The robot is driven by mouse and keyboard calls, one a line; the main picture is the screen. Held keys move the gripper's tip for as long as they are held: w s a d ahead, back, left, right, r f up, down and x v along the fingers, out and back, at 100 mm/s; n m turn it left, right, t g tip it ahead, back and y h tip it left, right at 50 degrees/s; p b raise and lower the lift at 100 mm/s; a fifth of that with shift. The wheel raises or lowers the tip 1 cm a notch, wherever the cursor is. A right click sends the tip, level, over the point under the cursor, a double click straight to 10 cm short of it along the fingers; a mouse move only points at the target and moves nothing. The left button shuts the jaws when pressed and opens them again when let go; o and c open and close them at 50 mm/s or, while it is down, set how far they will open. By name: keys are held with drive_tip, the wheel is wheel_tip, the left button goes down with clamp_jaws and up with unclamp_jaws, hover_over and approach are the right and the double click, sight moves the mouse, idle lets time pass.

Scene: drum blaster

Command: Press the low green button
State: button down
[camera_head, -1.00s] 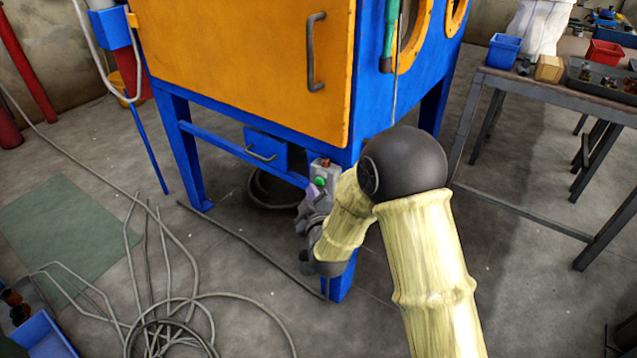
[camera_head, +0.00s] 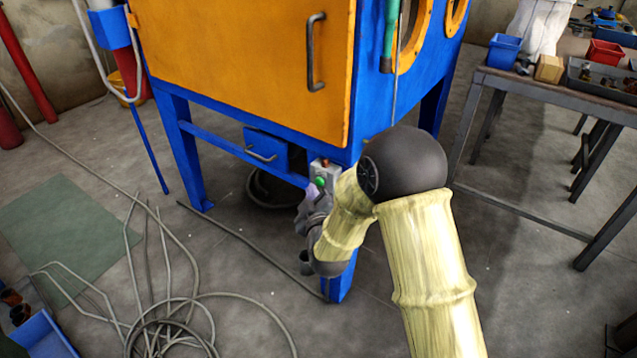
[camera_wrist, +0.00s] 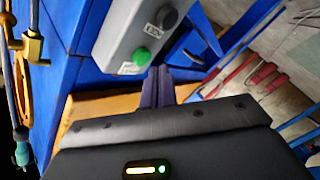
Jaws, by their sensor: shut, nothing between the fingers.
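The green button (camera_head: 320,182) is low on a small grey control box (camera_head: 324,171) on the blue leg of the orange and blue cabinet. In the wrist view the green button (camera_wrist: 142,57) is at the lower end of the box (camera_wrist: 132,30), below a dark round button (camera_wrist: 167,18). My gripper (camera_head: 313,195) is just below the box in the head view. In the wrist view my gripper (camera_wrist: 157,72) is shut and empty, its purple-grey fingertips just below and right of the green button. I cannot tell whether they touch it.
The cabinet (camera_head: 240,60) stands above, with a small blue drawer (camera_head: 265,150) left of the box. Loose cables (camera_head: 170,300) lie on the floor at left. A metal table (camera_head: 540,92) with bins stands at right. The floor between them is mostly clear.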

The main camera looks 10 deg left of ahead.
drive_tip(key=shift+w, duration=0.1)
idle(0.3)
drive_tip(key=shift+w+d, duration=0.15)
drive_tip(key=shift+w, duration=0.15)
drive_tip(key=shift+w+d, duration=0.2)
drive_tip(key=shift+w, duration=0.2)
idle(0.8)
idle(0.3)
drive_tip(key=shift+s+a+b, duration=0.3)
drive_tip(key=shift+s+a, duration=0.05)
drive_tip(key=shift+s, duration=0.45)
drive_tip(key=s, duration=0.1)
drive_tip(key=s+a, duration=0.1)
drive_tip(key=s, duration=0.1)
drive_tip(key=s+a, duration=0.1)
drive_tip(key=shift+s+b, duration=0.35)
drive_tip(key=shift+d, duration=0.1)
idle(0.6)
